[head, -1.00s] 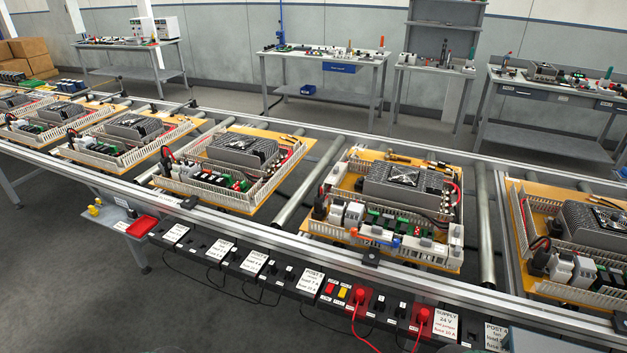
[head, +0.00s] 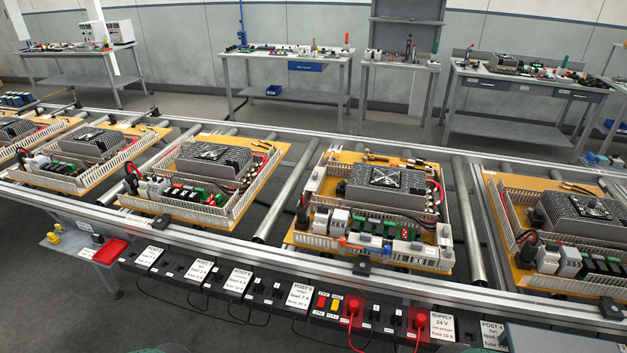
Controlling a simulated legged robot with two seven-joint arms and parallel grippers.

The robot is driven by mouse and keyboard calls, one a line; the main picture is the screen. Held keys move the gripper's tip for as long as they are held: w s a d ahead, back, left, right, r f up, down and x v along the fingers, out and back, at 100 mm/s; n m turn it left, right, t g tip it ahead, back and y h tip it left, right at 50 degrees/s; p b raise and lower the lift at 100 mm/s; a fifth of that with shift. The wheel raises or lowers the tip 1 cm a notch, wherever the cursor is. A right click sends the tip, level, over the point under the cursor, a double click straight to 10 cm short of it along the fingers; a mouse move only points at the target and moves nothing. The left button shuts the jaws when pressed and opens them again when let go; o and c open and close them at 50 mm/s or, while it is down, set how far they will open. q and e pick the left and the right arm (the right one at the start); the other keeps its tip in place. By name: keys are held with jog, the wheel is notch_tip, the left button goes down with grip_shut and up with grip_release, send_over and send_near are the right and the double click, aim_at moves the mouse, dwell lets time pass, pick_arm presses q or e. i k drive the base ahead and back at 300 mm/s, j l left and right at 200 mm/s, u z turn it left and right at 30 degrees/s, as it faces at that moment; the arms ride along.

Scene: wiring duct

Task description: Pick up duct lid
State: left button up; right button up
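I cannot make out a separate duct lid in the head view. The nearest middle board (head: 294,238) is an orange panel on the conveyor. White slotted wiring duct (head: 445,240) runs around its edges, with a grey finned unit (head: 385,190) inside. Neither of my grippers is in view.
More boards with white ducts lie left (head: 205,185) and right (head: 560,225) on the roller conveyor. A front rail (head: 300,262) carries black sockets, red plugs with cables, and labels. A red tray (head: 110,251) is at left. Workbenches (head: 285,55) stand behind.

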aim_at(315, 178)
jog(key=i+u, duration=0.2)
jog(key=u, duration=0.25)
jog(key=i+u, duration=0.2)
jog(key=u, duration=0.25)
jog(key=i+l+u, duration=0.3)
jog(key=i+l, duration=0.85)
jog(key=i, duration=0.1)
